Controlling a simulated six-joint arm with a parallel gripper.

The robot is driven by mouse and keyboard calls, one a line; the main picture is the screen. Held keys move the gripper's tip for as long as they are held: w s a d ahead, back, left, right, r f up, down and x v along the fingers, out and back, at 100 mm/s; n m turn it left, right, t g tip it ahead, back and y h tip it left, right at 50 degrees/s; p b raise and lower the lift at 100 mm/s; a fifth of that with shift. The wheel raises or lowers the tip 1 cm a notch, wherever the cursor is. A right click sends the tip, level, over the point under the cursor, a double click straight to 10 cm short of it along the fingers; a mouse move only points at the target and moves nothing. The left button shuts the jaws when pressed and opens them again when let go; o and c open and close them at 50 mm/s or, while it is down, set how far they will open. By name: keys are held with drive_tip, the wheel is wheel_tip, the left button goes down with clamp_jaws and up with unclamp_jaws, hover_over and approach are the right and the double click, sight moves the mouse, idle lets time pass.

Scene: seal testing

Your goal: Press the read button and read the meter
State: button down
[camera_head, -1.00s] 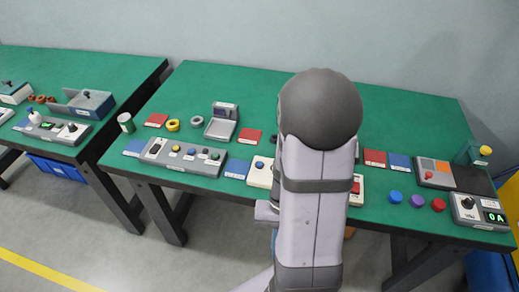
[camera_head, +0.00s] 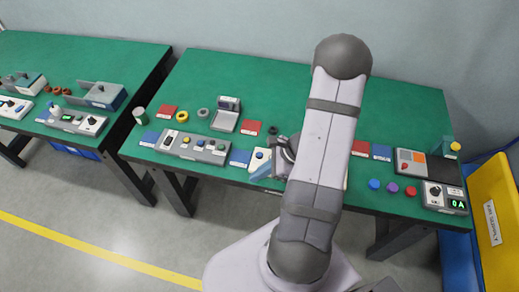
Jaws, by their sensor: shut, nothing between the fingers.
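A white box with a blue button (camera_head: 259,155) sits near the front edge of the right green table, left of my arm. My gripper (camera_head: 279,168) is at the right side of this box, partly hidden by my own arm. It is shut and empty; whether it touches the box I cannot tell. A meter with a green display reading "0 A" (camera_head: 458,204) and a black knob stands at the right end of the table. Labels on the buttons are too small to read, so I cannot tell which is the read button.
A grey panel with several buttons (camera_head: 193,147) lies left of the box. Red, blue and purple round caps (camera_head: 392,187) lie to the right. A grey stand (camera_head: 226,115) is further back. A yellow bin (camera_head: 492,208) stands off the right end.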

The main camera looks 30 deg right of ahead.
drive_tip(key=w+d+r+m+t+h, duration=0.1)
drive_tip(key=w+d+m+t, duration=0.1)
drive_tip(key=w+d+m, duration=0.3)
wheel_tip(320, 180, up, 2)
drive_tip(key=m+t+h, duration=0.2)
drive_tip(key=m+t, duration=0.1)
drive_tip(key=m, duration=0.6)
hover_over(259, 155)
drive_tip(key=s, duration=0.1)
drive_tip(key=shift+d+m, duration=0.4)
drive_tip(key=shift+m, duration=0.6)
drive_tip(key=shift+f, duration=0.1)
wheel_tip(259, 155, down, 8)
drive_tip(key=b, duration=0.7)
drive_tip(key=shift+f+b, duration=0.25)
drive_tip(key=shift+b, duration=0.05)
drive_tip(key=shift+f+b, duration=0.4)
drive_tip(key=shift+f, duration=0.05)
